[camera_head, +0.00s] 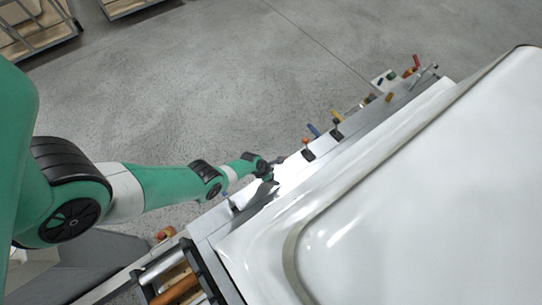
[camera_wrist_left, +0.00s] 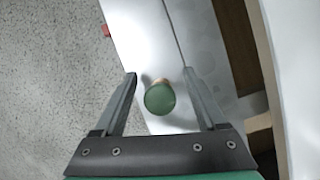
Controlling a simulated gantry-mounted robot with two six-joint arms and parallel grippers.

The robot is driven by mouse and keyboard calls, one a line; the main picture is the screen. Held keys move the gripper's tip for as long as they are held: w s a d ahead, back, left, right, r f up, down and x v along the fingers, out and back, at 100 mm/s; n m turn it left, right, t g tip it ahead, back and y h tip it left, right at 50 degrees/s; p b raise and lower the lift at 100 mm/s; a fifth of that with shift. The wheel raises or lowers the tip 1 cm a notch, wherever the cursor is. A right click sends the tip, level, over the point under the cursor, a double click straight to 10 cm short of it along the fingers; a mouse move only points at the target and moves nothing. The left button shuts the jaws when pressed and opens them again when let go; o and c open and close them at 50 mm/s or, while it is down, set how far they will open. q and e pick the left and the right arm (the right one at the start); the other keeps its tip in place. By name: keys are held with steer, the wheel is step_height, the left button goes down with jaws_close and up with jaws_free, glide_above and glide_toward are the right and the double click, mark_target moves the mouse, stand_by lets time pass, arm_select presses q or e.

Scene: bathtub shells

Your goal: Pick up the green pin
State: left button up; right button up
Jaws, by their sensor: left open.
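The green pin (camera_wrist_left: 160,98) shows in the left wrist view as a round green head on a white ledge (camera_wrist_left: 150,30). It sits between the two fingers of my left gripper (camera_wrist_left: 160,85), with a gap on each side. The left gripper is open and holds nothing. In the head view my left gripper (camera_head: 272,178) reaches down over the ledge beside the bathtub shell (camera_head: 440,180). The green pin cannot be made out there. My right gripper is in neither view.
Several coloured pins, such as a blue one (camera_head: 313,130) and a yellow one (camera_head: 337,117), stand further along the ledge. The large white shell lies close on the right. A rack with rollers (camera_head: 178,285) is at the bottom.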

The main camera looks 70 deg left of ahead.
arm_select(q)
steer(key=shift+w+f, duration=0.15)
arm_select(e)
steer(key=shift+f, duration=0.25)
arm_select(q)
jaws_close()
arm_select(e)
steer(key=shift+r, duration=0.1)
arm_select(q)
step_height(320, 180, up, 10)
steer(key=p, duration=0.9)
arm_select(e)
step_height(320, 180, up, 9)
